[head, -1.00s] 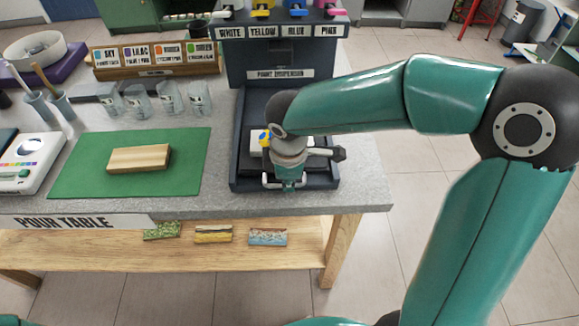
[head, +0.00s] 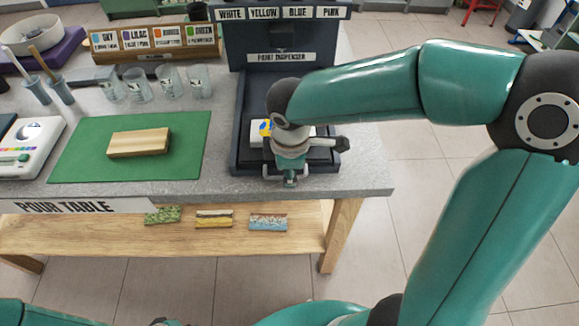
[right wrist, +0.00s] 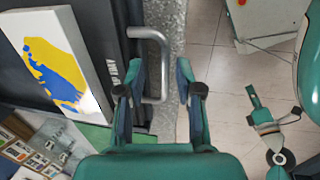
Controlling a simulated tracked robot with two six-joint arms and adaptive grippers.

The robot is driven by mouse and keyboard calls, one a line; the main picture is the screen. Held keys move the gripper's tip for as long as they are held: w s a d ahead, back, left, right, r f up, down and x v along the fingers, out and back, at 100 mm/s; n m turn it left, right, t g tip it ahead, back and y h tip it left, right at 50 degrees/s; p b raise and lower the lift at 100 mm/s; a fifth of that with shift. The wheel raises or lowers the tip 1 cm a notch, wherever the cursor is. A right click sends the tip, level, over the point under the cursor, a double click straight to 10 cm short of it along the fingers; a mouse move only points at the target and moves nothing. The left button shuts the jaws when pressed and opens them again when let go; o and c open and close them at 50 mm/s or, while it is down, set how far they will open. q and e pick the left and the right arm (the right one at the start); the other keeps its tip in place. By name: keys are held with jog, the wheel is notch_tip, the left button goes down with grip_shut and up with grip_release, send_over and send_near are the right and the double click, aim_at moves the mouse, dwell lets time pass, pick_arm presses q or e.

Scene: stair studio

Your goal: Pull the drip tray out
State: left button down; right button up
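The dark drip tray (right wrist: 98,28) sits in the base of the paint dispenser (head: 283,58). Its grey U-shaped handle (right wrist: 163,60) sticks out at the front and also shows in the head view (head: 267,172). My right gripper (right wrist: 160,88) is open at the handle, with the handle's bar between its two fingers; I cannot tell whether either finger touches it. In the head view my right gripper (head: 290,180) hides part of the tray. A white panel with blue and yellow paint (right wrist: 55,60) lies over the tray. My left gripper (right wrist: 262,118) appears small over the floor; its opening is unclear.
The pour table (head: 350,185) holds a green mat (head: 75,165) with a wooden block (head: 139,143), several clear cups (head: 168,82) and a white device (head: 28,150). Small painted pieces (head: 214,218) lie on the lower shelf. Floor is clear before the table's right end.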

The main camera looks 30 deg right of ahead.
jog(key=shift+r, duration=0.15)
notch_tip(320, 180, up, 11)
jog(key=s+a, duration=0.1)
jog(key=s, duration=0.1)
jog(key=shift+r, duration=0.2)
dwell(0.5)
